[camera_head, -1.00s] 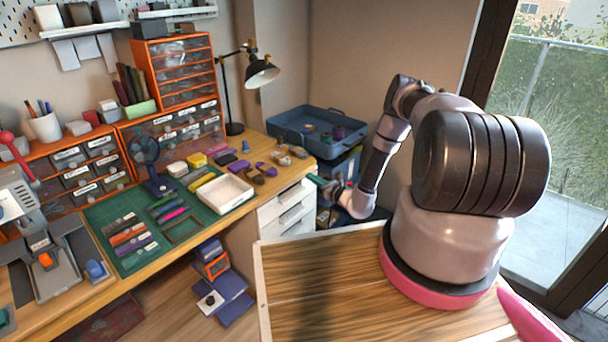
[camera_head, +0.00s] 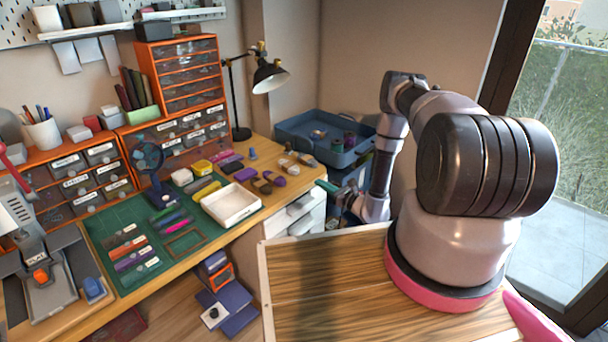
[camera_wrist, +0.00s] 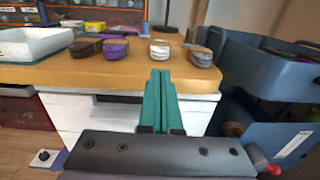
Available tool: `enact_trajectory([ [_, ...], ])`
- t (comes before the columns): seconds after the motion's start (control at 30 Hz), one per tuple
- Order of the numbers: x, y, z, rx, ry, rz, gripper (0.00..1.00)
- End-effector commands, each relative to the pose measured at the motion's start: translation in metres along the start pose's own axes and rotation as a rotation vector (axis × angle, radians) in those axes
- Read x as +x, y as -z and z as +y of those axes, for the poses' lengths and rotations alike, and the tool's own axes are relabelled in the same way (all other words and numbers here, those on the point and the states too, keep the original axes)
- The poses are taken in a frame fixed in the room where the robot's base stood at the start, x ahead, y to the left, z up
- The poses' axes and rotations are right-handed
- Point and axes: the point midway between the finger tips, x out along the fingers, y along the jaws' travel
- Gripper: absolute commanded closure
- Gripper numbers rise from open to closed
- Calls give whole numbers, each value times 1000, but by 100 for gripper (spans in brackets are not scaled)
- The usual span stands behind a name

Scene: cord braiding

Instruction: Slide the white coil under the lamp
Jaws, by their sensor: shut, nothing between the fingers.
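A pale, whitish coil (camera_wrist: 160,50) lies near the front edge of the desk in the wrist view; it looks like the white coil. In the head view it shows small near the desk's right end (camera_head: 285,164). The black desk lamp (camera_head: 269,76) stands behind it, to the left, its base (camera_head: 241,133) by the drawer unit and its shade tilted right. My gripper (camera_head: 325,186) is off the desk's right end, apart from the coil. In the wrist view its teal fingers (camera_wrist: 160,73) are together and empty, pointing toward the desk edge just below the coil.
A brown-grey coil (camera_wrist: 200,56) lies right of the pale one, a purple coil (camera_wrist: 115,48) and a dark coil (camera_wrist: 86,47) left. A white tray (camera_head: 231,204) is farther left. A blue bin (camera_head: 352,157) stands right of the desk. White drawers (camera_head: 296,217) are below.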

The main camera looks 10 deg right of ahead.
Motion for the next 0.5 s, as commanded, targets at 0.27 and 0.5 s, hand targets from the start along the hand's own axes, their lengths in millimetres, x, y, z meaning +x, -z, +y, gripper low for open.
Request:
enact_trajectory([
  [0.27,60,-1,1,-3,-3,-3,100],
  [0.5,89,0,0,-2,0,-1,100],
])
